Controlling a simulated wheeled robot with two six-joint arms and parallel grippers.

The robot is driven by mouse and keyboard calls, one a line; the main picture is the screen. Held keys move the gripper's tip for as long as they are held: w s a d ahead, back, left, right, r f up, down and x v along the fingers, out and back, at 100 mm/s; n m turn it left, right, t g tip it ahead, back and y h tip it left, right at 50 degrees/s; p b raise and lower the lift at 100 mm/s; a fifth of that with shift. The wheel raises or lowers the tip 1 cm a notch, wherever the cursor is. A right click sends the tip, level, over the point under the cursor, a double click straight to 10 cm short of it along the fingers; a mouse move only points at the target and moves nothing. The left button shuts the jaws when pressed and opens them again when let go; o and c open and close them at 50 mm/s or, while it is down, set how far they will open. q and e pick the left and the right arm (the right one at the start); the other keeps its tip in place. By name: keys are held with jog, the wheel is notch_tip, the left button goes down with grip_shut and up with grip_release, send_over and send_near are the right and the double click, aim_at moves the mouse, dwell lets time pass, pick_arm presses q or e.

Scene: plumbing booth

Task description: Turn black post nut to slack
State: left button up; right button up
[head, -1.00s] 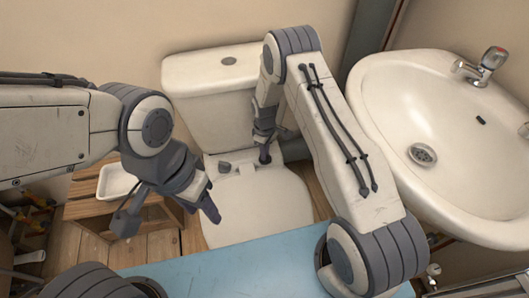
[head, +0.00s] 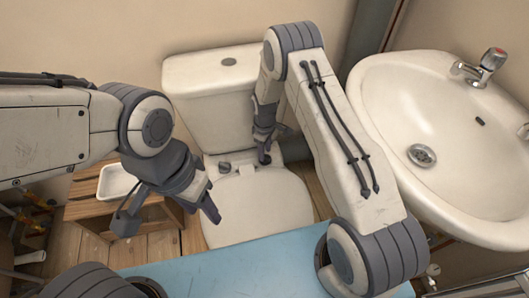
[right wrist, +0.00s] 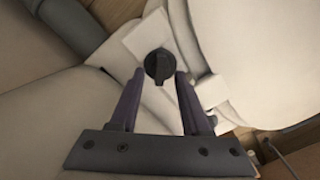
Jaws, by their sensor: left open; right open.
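The black post nut (right wrist: 158,66) is a round dark knob with a raised grip bar. It sits on a white hinge plate (right wrist: 135,42) in the right wrist view. My right gripper (right wrist: 160,75) is open, with its two fingertips on either side of the nut; I cannot tell whether they touch it. In the head view my right gripper (head: 264,148) reaches down behind the toilet seat and hides this nut. A second dark knob (head: 225,167) shows at the left hinge. My left gripper (head: 168,212) is open and empty, left of the toilet lid.
The toilet lid (head: 262,210) lies closed before the cistern (head: 208,110). A washbasin (head: 390,110) stands close on the right. A wooden stool (head: 90,208) with a white tray (head: 118,182) stands on the left. A blue surface (head: 230,265) lies in front.

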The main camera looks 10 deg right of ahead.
notch_tip(320, 180, up, 9)
jog(key=p, duration=0.1)
dwell(0.3)
